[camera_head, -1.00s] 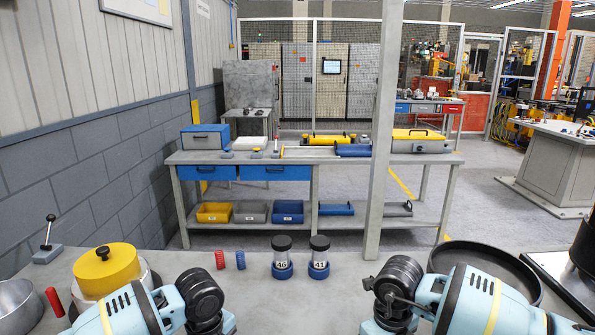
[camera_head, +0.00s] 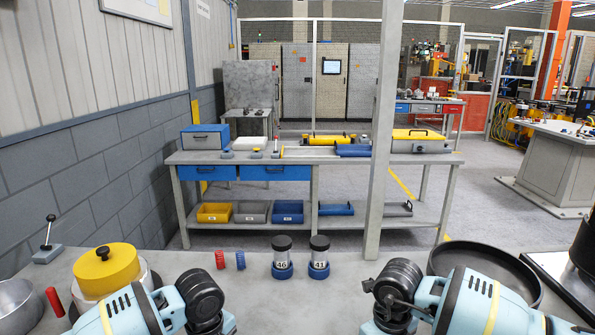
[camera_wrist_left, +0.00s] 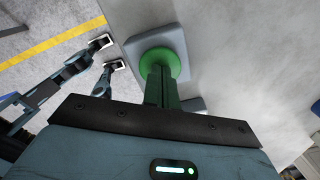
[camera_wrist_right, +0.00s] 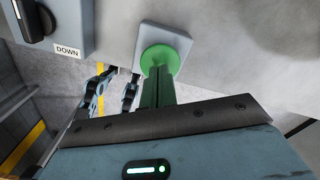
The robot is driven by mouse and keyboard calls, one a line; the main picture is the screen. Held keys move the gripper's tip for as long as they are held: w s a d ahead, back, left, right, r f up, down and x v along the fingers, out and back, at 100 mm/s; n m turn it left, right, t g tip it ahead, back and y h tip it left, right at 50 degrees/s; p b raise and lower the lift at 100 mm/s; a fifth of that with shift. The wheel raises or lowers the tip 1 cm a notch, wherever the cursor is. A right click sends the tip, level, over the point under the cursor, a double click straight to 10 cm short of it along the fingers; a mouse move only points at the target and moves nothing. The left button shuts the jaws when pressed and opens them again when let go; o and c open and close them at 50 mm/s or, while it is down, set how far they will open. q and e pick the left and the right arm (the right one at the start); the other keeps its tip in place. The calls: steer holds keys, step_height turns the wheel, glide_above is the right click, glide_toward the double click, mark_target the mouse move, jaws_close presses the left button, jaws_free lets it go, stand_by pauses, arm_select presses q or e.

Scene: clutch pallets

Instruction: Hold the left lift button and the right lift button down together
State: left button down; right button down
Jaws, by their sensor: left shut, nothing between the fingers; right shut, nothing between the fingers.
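In the left wrist view the left lift button (camera_wrist_left: 178,66) is a round green button on a grey square base. My left gripper (camera_wrist_left: 157,68) is shut and empty, its fingertips at the button's face and seemingly touching it. In the right wrist view the right lift button (camera_wrist_right: 150,56) is a similar green button on a pale square base. My right gripper (camera_wrist_right: 158,70) is shut and empty, its tips also at the button's face. How far either button is pressed in cannot be told. The head view shows my arms, but both fingertips and both buttons are out of sight.
On the near bench are a yellow-lidded pot (camera_head: 104,268), red and blue springs (camera_head: 240,260), two numbered jars (camera_head: 319,258) and a dark round tray (camera_head: 490,262). A workbench (camera_head: 340,160) stands beyond.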

arm_select(q)
steer(key=shift+s+f, duration=0.15)
steer(key=shift+f, duration=0.15)
arm_select(e)
steer(key=shift+f, duration=1.25)
arm_select(q)
steer(key=shift+s+f, duration=0.1)
steer(key=shift+f, duration=0.05)
arm_select(e)
steer(key=shift+s+f, duration=0.2)
steer(key=shift+f, duration=0.2)
stand_by(1.9)
arm_select(q)
steer(key=shift+w+r, duration=0.2)
steer(key=shift+r, duration=3.65)
arm_select(e)
steer(key=shift+r, duration=0.2)
arm_select(q)
steer(key=shift+w, duration=0.1)
arm_select(e)
steer(key=shift+w+r, duration=0.15)
steer(key=shift+r, duration=3.55)
